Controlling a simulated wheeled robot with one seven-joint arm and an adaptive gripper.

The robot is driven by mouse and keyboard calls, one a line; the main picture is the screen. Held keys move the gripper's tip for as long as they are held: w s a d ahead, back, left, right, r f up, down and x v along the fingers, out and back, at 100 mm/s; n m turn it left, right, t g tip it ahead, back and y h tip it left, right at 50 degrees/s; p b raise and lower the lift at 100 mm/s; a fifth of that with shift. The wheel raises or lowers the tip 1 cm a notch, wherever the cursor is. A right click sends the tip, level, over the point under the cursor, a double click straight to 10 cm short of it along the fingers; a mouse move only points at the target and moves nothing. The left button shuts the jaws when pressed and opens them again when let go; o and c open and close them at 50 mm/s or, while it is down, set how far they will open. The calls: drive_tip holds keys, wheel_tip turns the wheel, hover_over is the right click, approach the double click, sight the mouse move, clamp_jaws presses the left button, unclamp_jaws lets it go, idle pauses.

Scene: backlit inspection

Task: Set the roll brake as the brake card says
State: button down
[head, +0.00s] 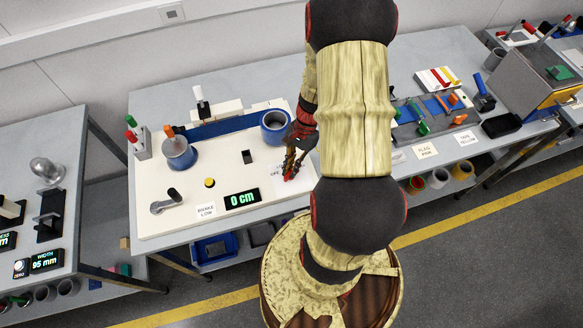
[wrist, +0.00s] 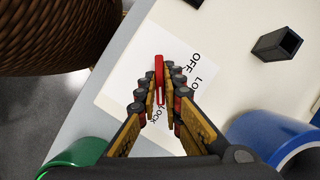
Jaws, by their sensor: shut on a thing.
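The brake card (head: 206,210) at the front of the white panel reads "BRAKE LOW". The roll brake is a red lever (wrist: 158,70) over a white label plate (wrist: 125,85) marked OFF, LOW and LOCK, with LOW partly hidden. My gripper (head: 291,172) is at the panel's right side in the head view. In the wrist view my gripper (wrist: 160,88) is shut on the red lever, its fingers on both sides. The fingers cover part of the plate, and I cannot tell which mark the lever points at.
A blue roll (head: 275,127) stands close behind my gripper. The display (head: 241,199) reads 0 cm, with a yellow button (head: 209,183) and a black square post (head: 247,157) nearby. A blue spool (head: 180,154) and a grey crank (head: 166,201) are at left.

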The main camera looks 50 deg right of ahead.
drive_tip(key=n, duration=0.2)
drive_tip(key=n+g+p, duration=0.1)
drive_tip(key=n, duration=0.1)
drive_tip(key=shift+w+g, duration=0.15)
drive_tip(key=shift+g, duration=0.15)
drive_tip(key=n+g+h+p, duration=0.1)
drive_tip(key=n, duration=0.3)
drive_tip(key=shift+w+p, duration=0.15)
drive_tip(key=shift+p, duration=0.15)
drive_tip(key=n+h, duration=0.1)
drive_tip(key=n, duration=0.2)
drive_tip(key=n+g+h+p, duration=0.1)
drive_tip(key=n, duration=0.2)
drive_tip(key=shift+a+n+h+p, duration=0.2)
drive_tip(key=shift+n+h+p, duration=0.1)
drive_tip(key=shift+n, duration=0.1)
drive_tip(key=c, duration=1.9)
unclamp_jaws()
